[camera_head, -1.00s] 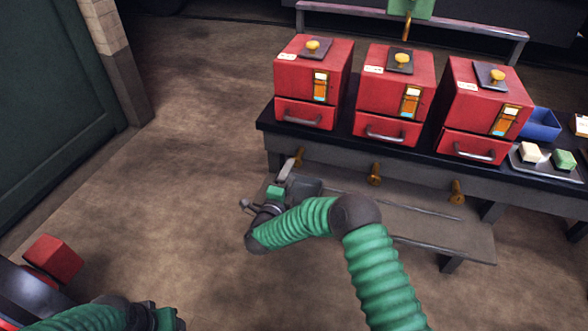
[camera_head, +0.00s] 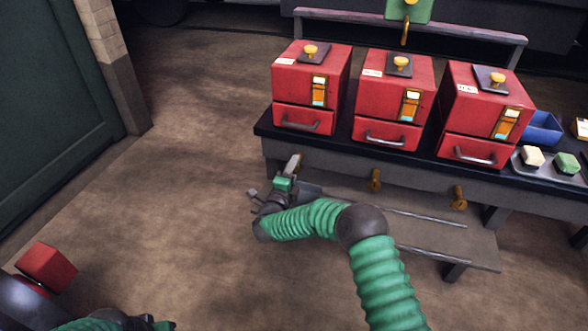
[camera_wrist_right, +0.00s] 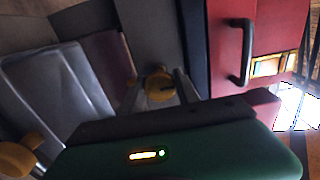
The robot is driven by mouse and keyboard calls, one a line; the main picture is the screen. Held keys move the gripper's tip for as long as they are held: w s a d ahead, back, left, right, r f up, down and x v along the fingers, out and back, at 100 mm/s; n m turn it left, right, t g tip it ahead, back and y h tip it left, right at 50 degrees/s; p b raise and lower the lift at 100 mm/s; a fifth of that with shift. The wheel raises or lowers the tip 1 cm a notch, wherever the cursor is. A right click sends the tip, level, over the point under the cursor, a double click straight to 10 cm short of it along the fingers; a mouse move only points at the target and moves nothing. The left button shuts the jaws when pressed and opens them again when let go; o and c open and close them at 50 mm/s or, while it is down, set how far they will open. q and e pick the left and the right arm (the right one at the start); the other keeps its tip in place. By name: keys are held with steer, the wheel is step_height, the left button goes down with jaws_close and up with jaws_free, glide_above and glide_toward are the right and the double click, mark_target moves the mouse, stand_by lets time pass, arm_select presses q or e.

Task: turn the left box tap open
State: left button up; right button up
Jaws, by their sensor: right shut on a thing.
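Three red boxes stand in a row on a dark bench, and the left box (camera_head: 309,88) has a brass tap (camera_head: 298,160) below it on the bench front. My right gripper (camera_head: 293,170) is at this tap, its fingers shut on it. The right wrist view shows the brass tap (camera_wrist_right: 158,82) between the metal fingers, partly hidden by them and the green gripper body. The tap's turn angle is hard to tell. My left gripper (camera_head: 150,324) is only partly seen at the bottom edge, and its fingers do not show.
The middle tap (camera_head: 375,180) and right tap (camera_head: 459,197) stick out from the bench front (camera_head: 335,167). A low shelf (camera_head: 440,235) with rails lies under them. A red block (camera_head: 46,266) is at lower left. The floor left of the bench is clear.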

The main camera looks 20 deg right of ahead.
steer(key=shift+f, duration=0.1)
jaws_close()
steer(key=n+p, duration=0.3)
steer(key=shift+a, duration=0.1)
steer(key=n+p, duration=0.3)
steer(key=n, duration=0.1)
steer(key=shift+s+n, duration=0.1)
steer(key=shift+n, duration=0.2)
steer(key=n+p, duration=0.2)
steer(key=n, duration=0.3)
steer(key=shift+f+n, duration=0.1)
steer(key=shift+n, duration=0.2)
steer(key=n+p, duration=0.1)
steer(key=n, duration=0.3)
steer(key=shift+f+n, duration=0.1)
steer(key=shift+n, duration=0.2)
